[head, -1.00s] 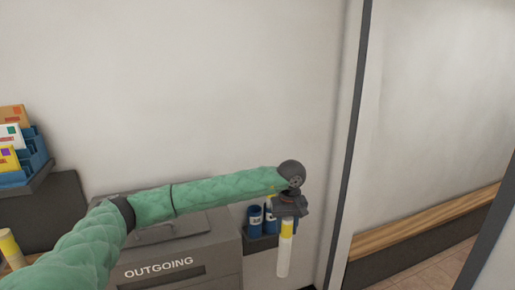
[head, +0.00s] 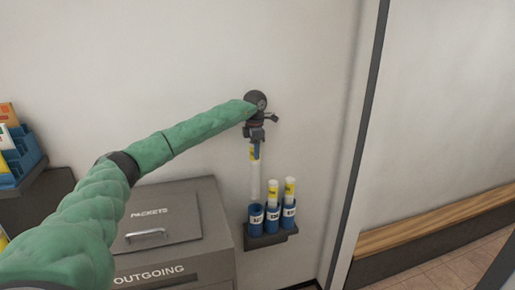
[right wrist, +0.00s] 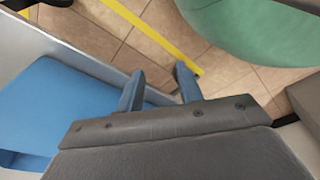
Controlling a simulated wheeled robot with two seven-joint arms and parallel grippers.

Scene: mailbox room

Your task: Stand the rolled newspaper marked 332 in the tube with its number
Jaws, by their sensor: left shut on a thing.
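My left gripper (head: 256,147) is shut on the upper end of a white rolled newspaper (head: 255,182) with a yellow band. The roll hangs upright over the left blue tube (head: 256,219); its lower end is at the tube's mouth, and I cannot tell whether it is inside. The middle tube (head: 272,222) and the right tube (head: 289,219) each hold a yellow-banded roll, the middle roll (head: 272,190) and the right roll (head: 290,188). The numbers are too small to read. My right gripper (right wrist: 160,85) is open and empty in the right wrist view.
The tubes stand on a dark wall bracket (head: 270,239). The grey outgoing box (head: 205,225) with a packets lid is just left of them. A dark door frame (head: 362,150) stands to the right. A blue rack of envelopes (head: 25,160) is far left.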

